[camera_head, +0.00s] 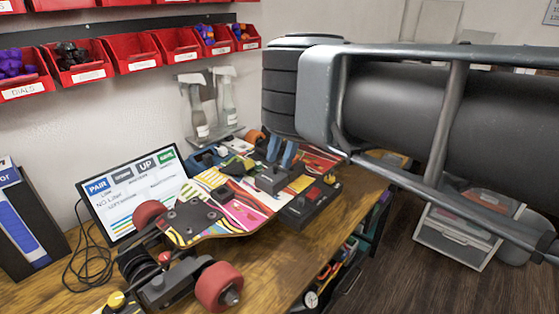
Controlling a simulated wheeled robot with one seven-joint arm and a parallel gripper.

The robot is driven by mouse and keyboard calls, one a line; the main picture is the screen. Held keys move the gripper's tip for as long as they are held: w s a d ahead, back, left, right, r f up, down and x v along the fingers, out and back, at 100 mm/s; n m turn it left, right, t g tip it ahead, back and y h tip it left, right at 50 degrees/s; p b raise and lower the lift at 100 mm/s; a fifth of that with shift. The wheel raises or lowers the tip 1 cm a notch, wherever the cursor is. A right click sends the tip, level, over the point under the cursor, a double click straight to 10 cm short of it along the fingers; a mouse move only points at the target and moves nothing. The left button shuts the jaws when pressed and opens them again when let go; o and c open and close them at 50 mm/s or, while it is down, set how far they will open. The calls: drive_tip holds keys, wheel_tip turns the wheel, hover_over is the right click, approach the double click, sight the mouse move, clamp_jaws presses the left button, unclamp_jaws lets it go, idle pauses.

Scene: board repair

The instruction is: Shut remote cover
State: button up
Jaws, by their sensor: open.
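My gripper (281,153) hangs from the upper middle with its two blue-tipped fingers pointing down and a small gap between them. A small dark grey block (271,181) sits right below the fingertips, and I cannot tell whether they touch it. A black box with red and yellow parts on top (310,207) lies just right of the block, at the front edge of the bench. One of these may be the remote or its cover. They are too small to tell which, or how far any cover stands open.
A colourful skateboard deck (207,219) with red wheels (219,287) lies upside down on the wooden bench (262,262). A tablet screen (134,193) leans behind it. Spray bottles (226,102) stand at the back, below red bins (135,54). Bare bench shows at front centre.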

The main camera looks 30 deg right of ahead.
drive_tip(key=v, duration=0.6)
drive_tip(key=shift+b, duration=0.3)
